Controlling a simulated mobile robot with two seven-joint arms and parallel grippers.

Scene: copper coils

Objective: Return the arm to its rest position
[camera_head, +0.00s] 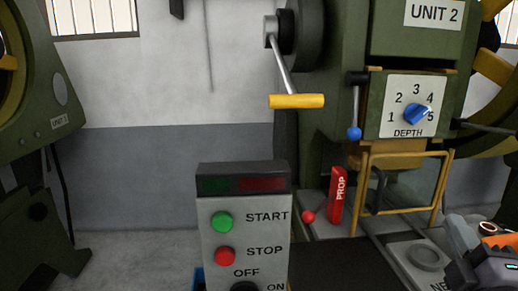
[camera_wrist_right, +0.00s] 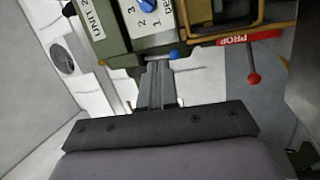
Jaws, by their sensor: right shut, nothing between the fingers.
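My right gripper (camera_head: 464,240) is at the lower right edge of the head view, in front of the press marked UNIT 2 (camera_head: 432,14). In the right wrist view its fingers (camera_wrist_right: 158,84) are together with nothing between them. Past the fingertips, that view shows the blue-ended lever (camera_wrist_right: 174,53) and the depth dial panel (camera_wrist_right: 148,20). I cannot tell whether the fingers touch anything there. My left gripper is not in view.
A control box (camera_head: 242,222) with green START and red STOP buttons stands in front. A red PROP block (camera_head: 337,195), a yellow guard frame (camera_head: 403,155) and a yellow-handled crank (camera_head: 297,101) are on the press. Another green machine (camera_head: 38,100) stands left. Floor between is clear.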

